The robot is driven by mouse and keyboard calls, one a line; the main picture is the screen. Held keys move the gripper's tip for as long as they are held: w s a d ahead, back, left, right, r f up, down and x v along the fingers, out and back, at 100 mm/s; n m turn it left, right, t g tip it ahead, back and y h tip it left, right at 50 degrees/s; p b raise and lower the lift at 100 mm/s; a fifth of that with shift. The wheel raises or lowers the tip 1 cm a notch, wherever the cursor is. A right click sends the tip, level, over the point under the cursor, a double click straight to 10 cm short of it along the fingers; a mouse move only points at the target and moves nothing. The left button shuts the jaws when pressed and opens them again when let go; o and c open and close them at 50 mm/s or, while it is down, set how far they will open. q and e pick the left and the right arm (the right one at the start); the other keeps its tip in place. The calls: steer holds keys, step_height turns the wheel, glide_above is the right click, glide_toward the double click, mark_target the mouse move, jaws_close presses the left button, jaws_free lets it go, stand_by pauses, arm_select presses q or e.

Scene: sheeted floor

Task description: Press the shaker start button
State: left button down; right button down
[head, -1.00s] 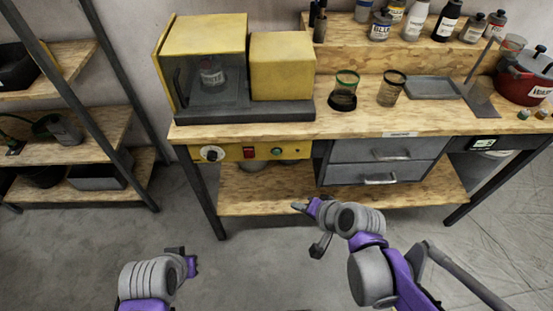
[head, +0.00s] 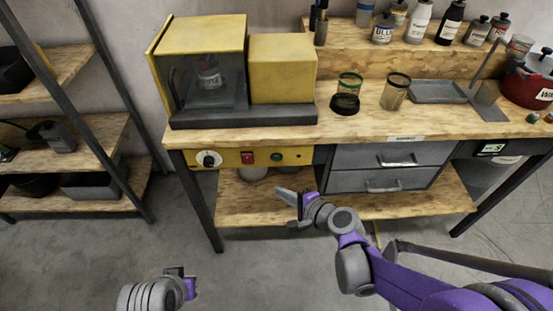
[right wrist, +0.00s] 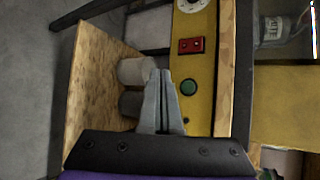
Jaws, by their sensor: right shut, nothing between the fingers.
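The shaker (head: 205,75) is a yellow box with a dark clear front and a bottle inside, standing on the bench. A yellow control panel (head: 228,159) under the bench top carries a dial (head: 209,159), a red switch (head: 248,157) and a round green button (head: 275,157). My right gripper (head: 281,192) is shut and empty, below and in front of the panel. In the right wrist view its fingertips (right wrist: 164,74) point just beside the green button (right wrist: 188,88), apart from it in the picture. My left gripper (head: 188,280) is low at the front; its jaw opening is unclear.
The bench edge (head: 360,137) overhangs the panel. Grey drawers (head: 385,168) are to its right and a lower wooden shelf (head: 240,207) below. Two glass jars (head: 394,92) stand on the bench. A shelf rack (head: 95,125) stands at the left. The floor in front is clear.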

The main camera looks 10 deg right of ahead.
mark_target(276, 158)
steer(key=w, duration=0.8)
steer(key=shift+w+d, duration=0.3)
steer(key=shift+w, duration=0.05)
stand_by(1.8)
steer(key=shift+w, duration=0.45)
